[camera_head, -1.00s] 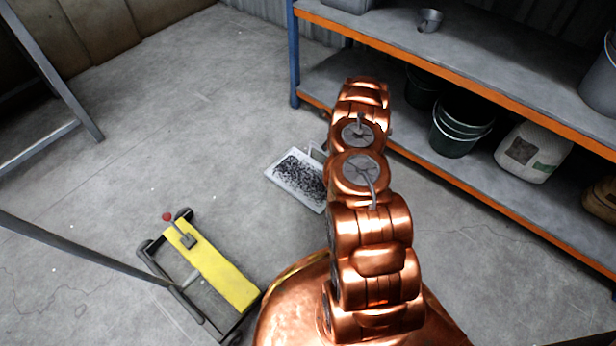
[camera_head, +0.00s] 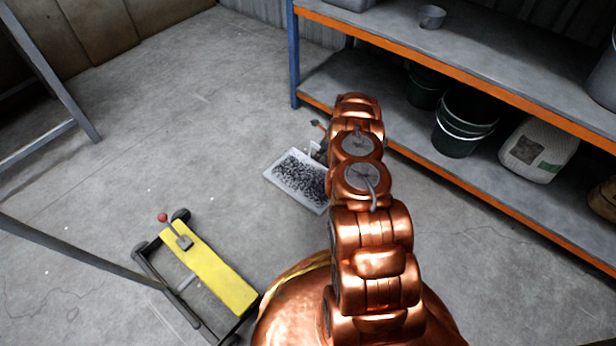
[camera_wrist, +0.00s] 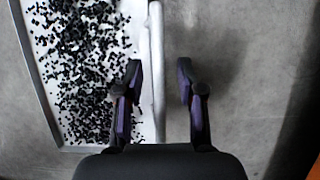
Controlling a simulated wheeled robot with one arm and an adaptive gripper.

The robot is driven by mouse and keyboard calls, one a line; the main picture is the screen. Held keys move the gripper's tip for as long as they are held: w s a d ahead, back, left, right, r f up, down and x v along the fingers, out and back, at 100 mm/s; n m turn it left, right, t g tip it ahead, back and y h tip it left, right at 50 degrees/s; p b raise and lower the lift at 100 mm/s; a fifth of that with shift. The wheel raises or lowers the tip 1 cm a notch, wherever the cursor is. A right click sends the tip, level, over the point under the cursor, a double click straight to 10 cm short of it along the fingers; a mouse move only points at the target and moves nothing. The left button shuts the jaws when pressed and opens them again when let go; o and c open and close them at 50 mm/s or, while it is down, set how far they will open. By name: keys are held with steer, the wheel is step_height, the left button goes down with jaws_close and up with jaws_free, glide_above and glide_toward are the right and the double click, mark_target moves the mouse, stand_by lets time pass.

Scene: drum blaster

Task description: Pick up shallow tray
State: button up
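The shallow tray (camera_head: 272,177) lies on the floor just left of my arm in the head view, with dark granules in it. In the wrist view the tray (camera_wrist: 38,90) fills the left side, and a pale bar (camera_wrist: 157,40) runs along its right side. My gripper (camera_wrist: 158,72) is open, one finger on each side of that bar, with gaps visible. I cannot tell whether the fingertips are below the bar's height. My arm hides part of the tray's surroundings in the head view.
A blue and orange shelf (camera_head: 450,82) with buckets (camera_head: 458,135) and a white sack (camera_head: 537,150) stands close to the right of my arm. A yellow trolley (camera_head: 215,273) stands at the lower left. The floor left of the tray is clear.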

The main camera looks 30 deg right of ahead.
steer(key=shift+f, duration=0.25)
stand_by(0.4)
jaws_close()
stand_by(0.4)
stand_by(0.4)
